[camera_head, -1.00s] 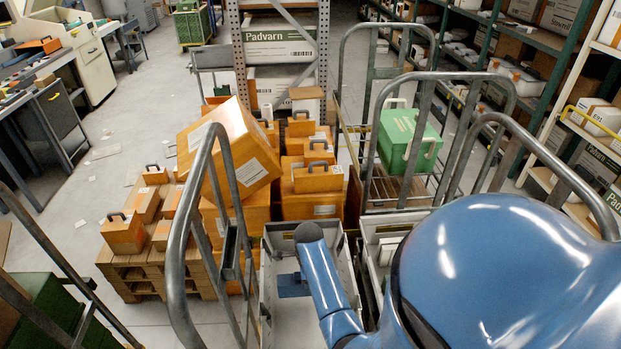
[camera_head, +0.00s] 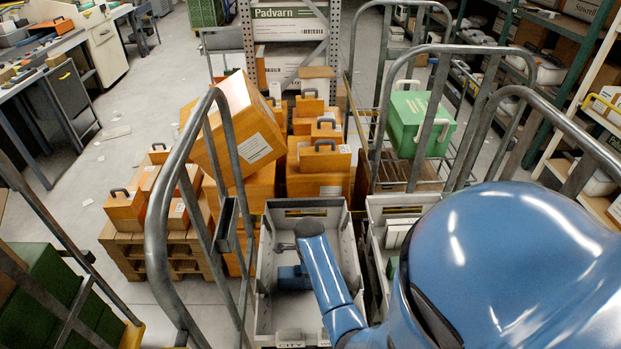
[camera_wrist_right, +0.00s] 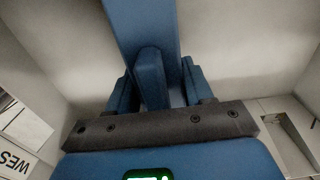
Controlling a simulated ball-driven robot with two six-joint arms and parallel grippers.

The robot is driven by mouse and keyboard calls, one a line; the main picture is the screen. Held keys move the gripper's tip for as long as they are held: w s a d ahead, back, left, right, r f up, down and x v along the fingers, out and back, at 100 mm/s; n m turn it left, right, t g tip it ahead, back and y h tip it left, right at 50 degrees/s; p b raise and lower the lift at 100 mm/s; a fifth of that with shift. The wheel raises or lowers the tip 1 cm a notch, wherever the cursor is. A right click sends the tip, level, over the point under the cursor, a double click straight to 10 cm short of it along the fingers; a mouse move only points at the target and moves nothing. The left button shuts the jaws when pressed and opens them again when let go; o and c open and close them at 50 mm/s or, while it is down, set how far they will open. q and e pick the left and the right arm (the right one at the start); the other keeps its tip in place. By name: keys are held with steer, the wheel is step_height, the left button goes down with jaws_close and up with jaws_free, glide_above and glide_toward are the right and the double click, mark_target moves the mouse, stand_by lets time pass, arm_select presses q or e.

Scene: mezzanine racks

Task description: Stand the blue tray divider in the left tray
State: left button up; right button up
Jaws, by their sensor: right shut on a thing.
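The left tray (camera_head: 355,262) is a pale, open, deep box on the cart in the head view. My right arm reaches down into it. In the right wrist view my right gripper (camera_wrist_right: 158,95) is shut on the blue tray divider (camera_wrist_right: 140,28), a flat blue piece running from between the fingers to the top edge. Pale tray walls and floor surround it there. In the head view a small blue shape (camera_head: 292,277) shows low inside the tray; I cannot tell divider from gripper in it. Whether the divider touches the floor is unclear. My left gripper is out of view.
A second pale tray (camera_head: 374,212) stands close on the right, with white items inside. Grey cart rails (camera_head: 158,235) rise on both sides. Orange cases (camera_head: 318,172) are stacked behind, and a green case (camera_head: 420,122) sits at the back right.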

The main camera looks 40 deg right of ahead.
steer(key=shift+a+r, duration=0.1)
steer(key=shift+w+a, duration=0.1)
steer(key=o, duration=1.1)
